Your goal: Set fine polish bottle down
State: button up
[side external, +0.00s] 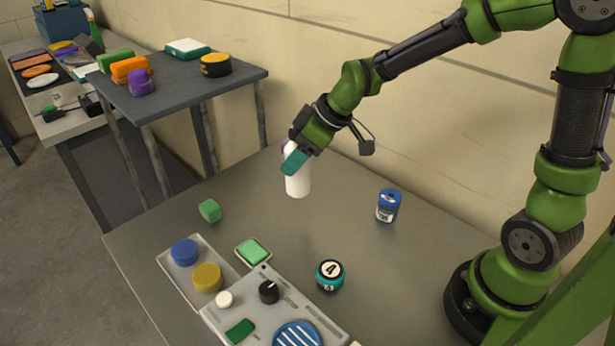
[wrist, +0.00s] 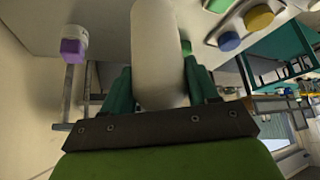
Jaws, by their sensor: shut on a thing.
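A plain white bottle (side external: 298,182), with no label in view, is in my gripper (side external: 292,160) over the back middle of the grey table. My gripper's teal fingers are shut on it, one on each side, and the wrist view also shows the bottle (wrist: 156,50) between them. It looks close to upright, with its base at or just above the table top; I cannot tell whether it touches.
A blue-capped can (side external: 388,206) stands to the right. A green cube (side external: 210,211), a green pad (side external: 253,252), a teal number-4 pot (side external: 330,275) and a grey control panel (side external: 240,290) are nearer the front. A purple-capped white container (wrist: 74,44) shows in the wrist view.

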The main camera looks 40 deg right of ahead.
jog(key=s+a+f+n+g+y, duration=0.25)
jog(key=s+a+n, duration=0.25)
jog(key=s+a, duration=0.3)
jog(key=shift+t+h, duration=0.25)
jog(key=shift+t, duration=0.1)
jog(key=shift+w+a+f, duration=0.95)
jog(key=shift+w+a, duration=0.1)
jog(key=shift+w, duration=1.45)
jog(key=shift+w+a+f, duration=0.95)
jog(key=shift+w+a, duration=0.05)
jog(key=shift+w, duration=1.5)
jog(key=shift+w+a+f, duration=0.95)
jog(key=shift+w+a, duration=0.1)
jog(key=shift+w, duration=1.45)
jog(key=shift+f, duration=0.15)
jog(key=o, duration=1.3)
